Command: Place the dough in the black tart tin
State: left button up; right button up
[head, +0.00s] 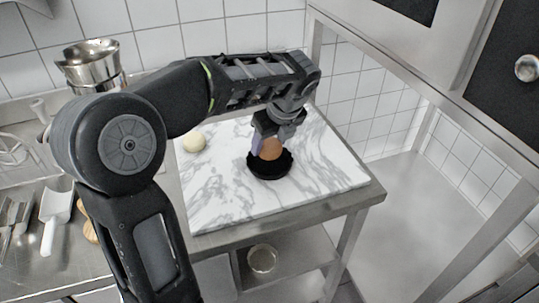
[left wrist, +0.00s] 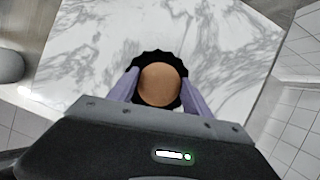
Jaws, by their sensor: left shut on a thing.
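The dough, a smooth brown ball (head: 271,149), is between the fingers of my left gripper (head: 267,146), which is shut on it. The black tart tin (head: 270,173) has a fluted rim and lies on the marble board. The ball is over the tin's middle; I cannot tell whether it touches the bottom. In the left wrist view the ball (left wrist: 160,84) sits between the two purple-grey fingers (left wrist: 160,90) and hides most of the tin (left wrist: 160,56), whose dark scalloped rim shows around it. My right gripper is not in view.
A cream ball (head: 194,141) rests on the marble board (head: 225,195) to the left. Metal bowls (head: 92,65) and a white scoop (head: 56,212) are further left. The board's right part is bare. A small bowl (head: 262,259) stands on the lower shelf.

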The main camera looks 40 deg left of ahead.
aim_at(271, 152)
pick_arm(q)
jog(key=shift+f, duration=0.25)
jog(key=shift+f, duration=1.8)
jog(key=shift+f, duration=0.15)
jog(key=o, duration=1.2)
jog(key=v, duration=1.2)
jog(key=shift+d, duration=0.15)
